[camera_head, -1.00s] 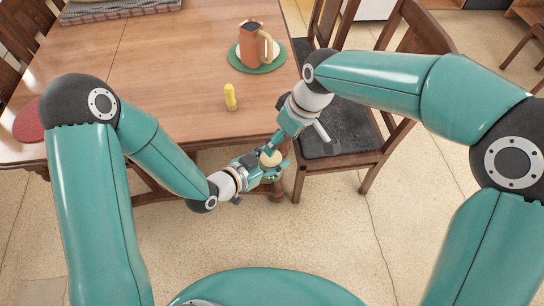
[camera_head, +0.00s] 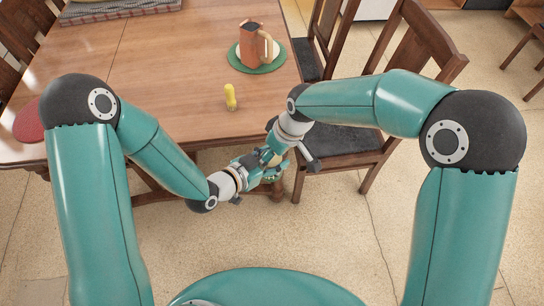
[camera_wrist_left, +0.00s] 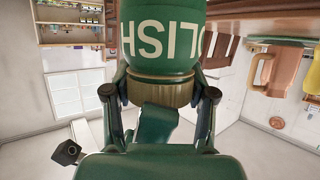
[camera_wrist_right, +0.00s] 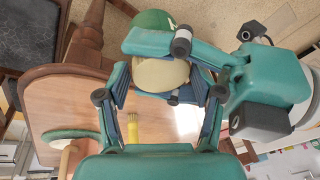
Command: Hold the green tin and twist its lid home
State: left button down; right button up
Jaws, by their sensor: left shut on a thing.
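The green tin (camera_wrist_left: 165,35), lettered in white, is gripped by my left gripper (camera_wrist_left: 160,92) in the left wrist view, where the lettering appears upside down. A brass-coloured band (camera_wrist_left: 160,90) lies between the fingers. In the right wrist view, a pale cream round face (camera_wrist_right: 160,74), apparently the lid's, lies in front of the green tin (camera_wrist_right: 153,22). My right gripper (camera_wrist_right: 162,90) has its fingers apart on either side of this face; contact cannot be told. In the head view, the grippers meet beside the table's front corner, largely hiding the tin.
The wooden table (camera_head: 165,65) holds a yellow object (camera_head: 231,97), an orange jug (camera_head: 250,45) on a green mat (camera_head: 240,66), and a red mat (camera_head: 28,122). A dark-seated chair (camera_head: 345,138) stands close to my right gripper. Open floor lies in front.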

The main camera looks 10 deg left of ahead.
jog(key=c, duration=0.8)
jog(key=shift+m+t, duration=0.3)
jog(key=shift+m, duration=1)
jog(key=o, duration=1.3)
jog(key=shift+r, duration=2.3)
jog(key=o, duration=0.3)
